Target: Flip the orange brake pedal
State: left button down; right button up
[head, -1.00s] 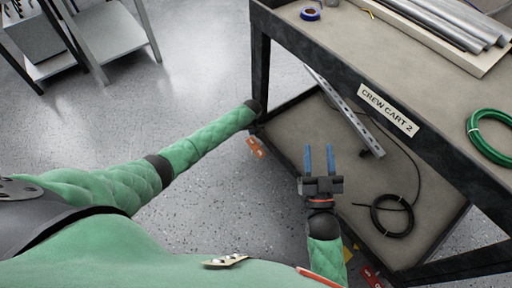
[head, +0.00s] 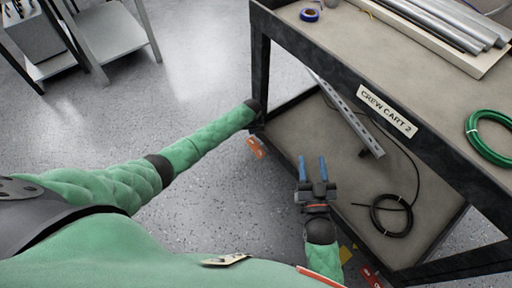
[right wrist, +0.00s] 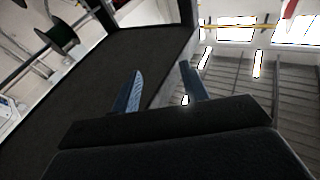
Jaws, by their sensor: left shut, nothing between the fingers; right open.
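One orange brake pedal (head: 256,147) shows low by the cart's left corner post, just outside the lower shelf. A second red-orange pedal (head: 371,276) shows at the cart's near bottom corner, partly cut off by the picture edge. My left arm reaches to the left corner post, above the first pedal; its gripper fingers are hidden there. My right gripper (head: 313,160) is open and empty over the near edge of the lower shelf, between the two pedals and apart from both. Its blue fingers (right wrist: 162,88) are spread with nothing between them in the right wrist view.
The cart labelled Crew Cart 2 (head: 340,70) fills the right side. Its lower shelf (head: 310,130) holds a slotted metal bar (head: 345,112) and a black cable coil (head: 391,215). Tape, pipes and a green hose lie on top. Speckled floor left of the cart is open.

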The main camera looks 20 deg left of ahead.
notch_tip(320, 180, down, 11)
jog(key=s+g+h, duration=0.1)
jog(key=g, duration=0.3)
jog(key=shift+s+p, duration=0.35)
jog(key=shift+p, duration=0.1)
dwell(0.5)
jog(key=shift+a, duration=0.1)
dwell(0.3)
